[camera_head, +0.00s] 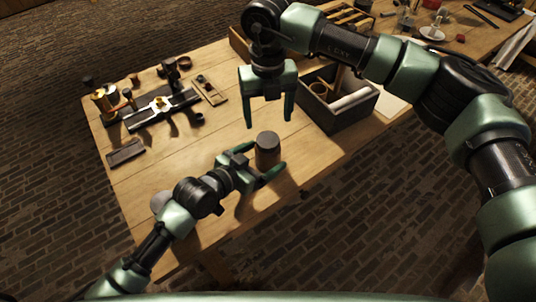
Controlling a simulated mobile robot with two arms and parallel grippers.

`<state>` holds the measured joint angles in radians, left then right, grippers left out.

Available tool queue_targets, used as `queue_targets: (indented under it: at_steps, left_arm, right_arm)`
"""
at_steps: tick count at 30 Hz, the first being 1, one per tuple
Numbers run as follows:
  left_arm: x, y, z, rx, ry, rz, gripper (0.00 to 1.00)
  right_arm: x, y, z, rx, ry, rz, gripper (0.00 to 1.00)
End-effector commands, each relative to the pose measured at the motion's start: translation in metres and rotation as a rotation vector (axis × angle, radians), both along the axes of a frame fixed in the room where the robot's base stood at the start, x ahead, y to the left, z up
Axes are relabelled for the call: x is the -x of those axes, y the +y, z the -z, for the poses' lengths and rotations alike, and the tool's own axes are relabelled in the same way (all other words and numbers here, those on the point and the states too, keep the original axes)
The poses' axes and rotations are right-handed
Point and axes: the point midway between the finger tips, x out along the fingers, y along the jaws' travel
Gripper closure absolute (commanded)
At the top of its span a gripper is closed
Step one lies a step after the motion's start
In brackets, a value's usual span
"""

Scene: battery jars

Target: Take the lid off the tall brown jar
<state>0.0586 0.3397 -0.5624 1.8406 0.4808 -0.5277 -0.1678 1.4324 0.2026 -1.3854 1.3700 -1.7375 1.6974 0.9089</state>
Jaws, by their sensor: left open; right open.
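The tall brown jar (267,155) stands upright on the wooden table, with a dark grey round lid (267,138) on top. My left gripper (261,165) comes in low from the left, with its green fingers open on either side of the jar's lower body; I cannot tell whether they touch it. My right gripper (269,121) hangs above and just behind the jar, fingers pointing down and spread open, with nothing between them. The lower part of the jar is partly hidden by my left gripper.
A dark open box (352,111) with rolled paper stands right of the jar. A brass and black apparatus (160,105) and a small tray (126,152) lie at the left. A pale round object (159,201) sits by my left arm. Bare table lies left of the jar.

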Motion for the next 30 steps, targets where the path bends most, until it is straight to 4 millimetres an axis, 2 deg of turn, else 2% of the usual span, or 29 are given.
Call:
queue_targets:
  at_steps: [6, 16, 25, 26, 30]
  left_arm:
    - [-0.016, -0.013, 0.008, 0.001, 0.0, -0.001, 0.11]
    - [-0.017, -0.015, 0.009, 0.0, 0.0, -0.001, 0.11]
    - [-0.017, -0.014, 0.01, 0.0, 0.0, -0.001, 0.95]
    - [-0.017, -0.014, 0.009, 0.0, 0.0, -0.001, 1.0]
    - [-0.017, -0.014, 0.009, 0.0, 0.0, -0.001, 1.0]
  right_arm:
    - [0.0, 0.0, 0.0, -0.001, 0.0, 0.0, 0.28]
    - [0.0, 0.0, 0.0, -0.002, 0.0, 0.0, 0.28]
    - [0.0, 0.0, 0.0, -0.002, 0.0, 0.0, 0.28]
    - [0.0, 0.0, 0.0, -0.002, 0.0, 0.0, 0.28]
    - [0.0, 0.0, 0.0, -0.002, 0.001, 0.013, 0.28]
